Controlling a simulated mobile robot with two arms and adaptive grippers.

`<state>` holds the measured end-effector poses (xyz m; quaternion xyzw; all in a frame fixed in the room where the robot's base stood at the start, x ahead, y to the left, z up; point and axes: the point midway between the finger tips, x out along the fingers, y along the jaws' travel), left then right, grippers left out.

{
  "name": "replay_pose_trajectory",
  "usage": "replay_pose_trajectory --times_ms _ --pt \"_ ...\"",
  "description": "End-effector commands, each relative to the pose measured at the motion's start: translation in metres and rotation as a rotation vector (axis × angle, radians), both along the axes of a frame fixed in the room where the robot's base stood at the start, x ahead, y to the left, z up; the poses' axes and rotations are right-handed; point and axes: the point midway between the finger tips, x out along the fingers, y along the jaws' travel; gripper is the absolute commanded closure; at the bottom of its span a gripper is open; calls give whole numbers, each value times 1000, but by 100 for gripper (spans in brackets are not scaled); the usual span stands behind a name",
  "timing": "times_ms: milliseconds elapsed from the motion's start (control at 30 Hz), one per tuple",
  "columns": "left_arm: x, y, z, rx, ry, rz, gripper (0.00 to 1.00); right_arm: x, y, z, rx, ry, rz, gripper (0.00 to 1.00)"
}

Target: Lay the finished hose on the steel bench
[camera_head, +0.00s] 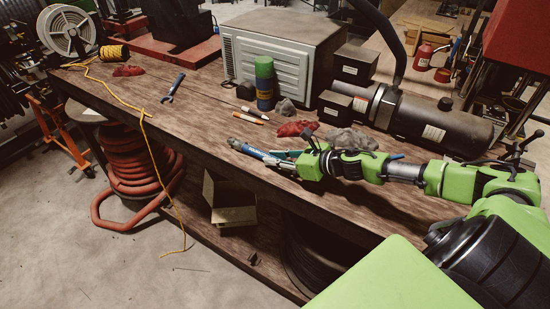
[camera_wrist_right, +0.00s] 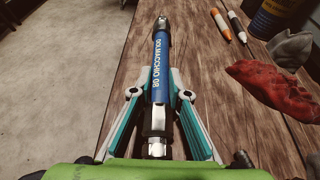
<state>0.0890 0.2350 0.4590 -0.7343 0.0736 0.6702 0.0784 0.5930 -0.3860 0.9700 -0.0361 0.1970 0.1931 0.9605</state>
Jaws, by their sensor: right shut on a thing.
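The hose is a short blue piece with white lettering and metal end fittings; it shows in the head view (camera_head: 254,152) and the right wrist view (camera_wrist_right: 160,62). My right gripper (camera_head: 281,158) is shut on it near its close end, with a teal-lined finger on each side in the wrist view (camera_wrist_right: 160,98). The hose points away from the gripper, above the front strip of the long bench (camera_head: 206,112). The bench top looks like brown wood. I cannot tell whether the hose touches it. My left gripper is not in view.
Red cloths (camera_head: 297,129), markers (camera_head: 248,118), a blue and green can (camera_head: 264,84) and a grey machine (camera_head: 285,50) stand behind the hose. A black cylinder (camera_head: 435,122) lies at right. The bench left of the hose is mostly clear, with a blue-handled tool (camera_head: 174,86).

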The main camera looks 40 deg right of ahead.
Motion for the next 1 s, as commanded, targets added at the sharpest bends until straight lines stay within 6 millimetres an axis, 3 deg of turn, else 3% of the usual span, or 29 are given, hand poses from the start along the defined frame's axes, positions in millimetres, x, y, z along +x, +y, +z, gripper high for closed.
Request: replay_pose_trajectory --times_ms 133,167,233,667,1000 --pt "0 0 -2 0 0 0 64 1 0 -1 1 -3 0 100" --pt "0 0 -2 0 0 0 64 1 0 0 1 -3 0 81" --pt "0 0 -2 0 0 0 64 1 0 0 1 -3 0 64" --pt "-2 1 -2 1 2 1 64 -3 -1 -2 0 3 0 64" --pt "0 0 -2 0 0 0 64 -26 -11 7 -1 5 0 64"
